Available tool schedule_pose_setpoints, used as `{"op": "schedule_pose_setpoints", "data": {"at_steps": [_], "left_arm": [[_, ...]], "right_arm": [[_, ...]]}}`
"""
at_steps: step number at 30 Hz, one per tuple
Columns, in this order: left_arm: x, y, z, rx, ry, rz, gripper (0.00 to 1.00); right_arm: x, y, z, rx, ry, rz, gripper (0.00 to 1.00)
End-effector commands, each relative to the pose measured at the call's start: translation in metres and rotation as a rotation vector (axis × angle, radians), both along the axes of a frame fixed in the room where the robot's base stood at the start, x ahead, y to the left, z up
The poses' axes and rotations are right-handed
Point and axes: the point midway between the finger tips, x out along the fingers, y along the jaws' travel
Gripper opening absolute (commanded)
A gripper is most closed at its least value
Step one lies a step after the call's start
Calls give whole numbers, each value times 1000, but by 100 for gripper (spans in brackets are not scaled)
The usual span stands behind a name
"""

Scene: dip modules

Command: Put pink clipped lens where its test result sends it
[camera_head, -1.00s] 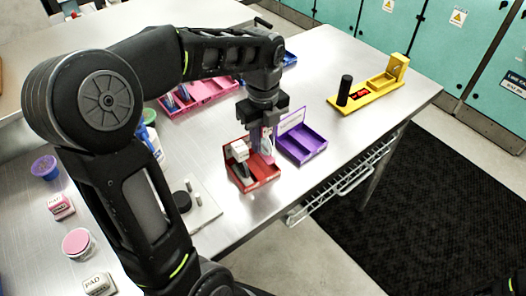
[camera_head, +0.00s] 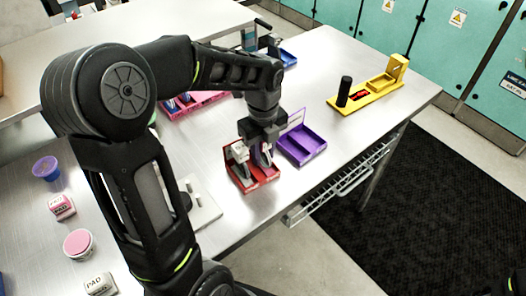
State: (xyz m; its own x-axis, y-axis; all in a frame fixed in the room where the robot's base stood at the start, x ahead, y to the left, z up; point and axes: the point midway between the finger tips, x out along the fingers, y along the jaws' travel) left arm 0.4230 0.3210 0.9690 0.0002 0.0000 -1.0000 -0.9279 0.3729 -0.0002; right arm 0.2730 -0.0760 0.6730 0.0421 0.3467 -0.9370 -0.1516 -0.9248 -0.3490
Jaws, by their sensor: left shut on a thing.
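My left gripper (camera_head: 262,152) points down over the red tray (camera_head: 262,182), at its right-hand compartment. It is shut on a small, mostly hidden thing, with a little pale pink and grey showing below the fingers; I take it to be the pink clipped lens. I cannot tell whether it touches the tray floor. A grey-white clipped piece (camera_head: 240,154) stands in the left-hand part of the red tray. The purple tray (camera_head: 302,146) beside it on the right looks empty.
A yellow fixture (camera_head: 370,90) with a black post and a red display stands at the back right. A pink tray (camera_head: 205,98) and a blue tray (camera_head: 288,56) lie behind my arm. Pad boxes (camera_head: 62,207) and cups (camera_head: 78,243) stand at left. The table's front edge is close to the red tray.

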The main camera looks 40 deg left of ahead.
Motion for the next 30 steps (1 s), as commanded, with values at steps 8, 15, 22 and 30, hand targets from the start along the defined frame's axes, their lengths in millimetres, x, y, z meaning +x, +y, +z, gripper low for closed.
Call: {"op": "schedule_pose_setpoints", "data": {"at_steps": [8, 15, 22, 30], "left_arm": [[0, 0, -3, 0, 0, 0, 40], [0, 0, -3, 0, 0, 0, 49], [0, 0, 3, 0, -1, 0, 49], [1, 0, 40, 0, -4, 0, 49]], "right_arm": [[0, 0, -2, 1, -1, 1, 0], [0, 0, -2, 1, -1, 1, 0], [0, 0, 1, 0, 0, 0, 0], [0, 0, -3, 1, -1, 1, 0]]}}
